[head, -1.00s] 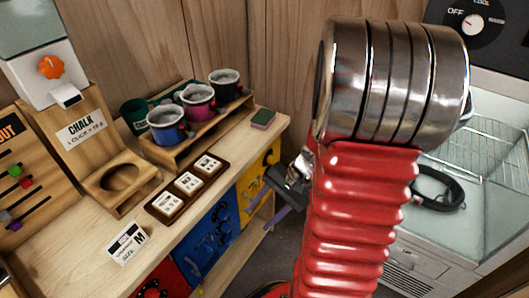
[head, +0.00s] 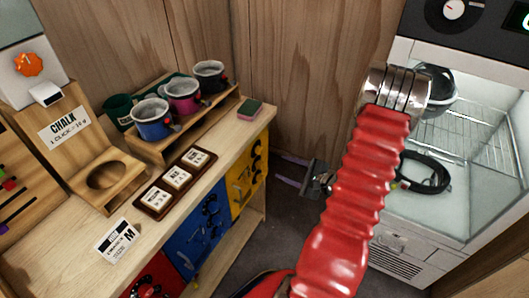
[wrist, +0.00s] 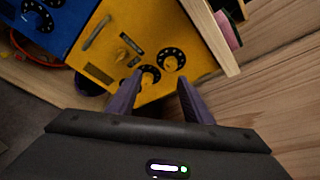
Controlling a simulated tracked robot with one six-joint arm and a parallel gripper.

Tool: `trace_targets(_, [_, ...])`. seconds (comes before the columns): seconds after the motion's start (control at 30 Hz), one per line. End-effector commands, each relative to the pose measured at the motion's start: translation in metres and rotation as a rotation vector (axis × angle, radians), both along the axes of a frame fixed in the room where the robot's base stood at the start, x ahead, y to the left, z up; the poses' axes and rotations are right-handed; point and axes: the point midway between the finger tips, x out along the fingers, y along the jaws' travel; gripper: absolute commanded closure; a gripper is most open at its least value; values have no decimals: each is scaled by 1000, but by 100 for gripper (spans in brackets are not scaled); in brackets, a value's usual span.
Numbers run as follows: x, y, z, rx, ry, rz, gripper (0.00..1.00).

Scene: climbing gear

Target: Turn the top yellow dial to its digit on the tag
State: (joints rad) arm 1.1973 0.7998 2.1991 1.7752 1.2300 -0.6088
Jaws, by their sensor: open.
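The yellow panel (head: 241,196) is the rightmost front of the wooden bench in the head view.
Mugs (head: 181,96) stand on a rack on the bench. A wooden wall (head: 310,70) is behind, and a glass-fronted cabinet (head: 450,190) stands right. Open floor lies between bench and cabinet.

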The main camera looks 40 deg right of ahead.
Motion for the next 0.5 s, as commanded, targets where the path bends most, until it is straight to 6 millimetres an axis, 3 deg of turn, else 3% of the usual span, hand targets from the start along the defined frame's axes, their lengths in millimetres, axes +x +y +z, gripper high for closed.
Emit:
trace_targets(0.13, [4,-17,6,-53,-36,-47,54])
trace_targets(0.5, [5,-17,8,-63,-40,-46,54])
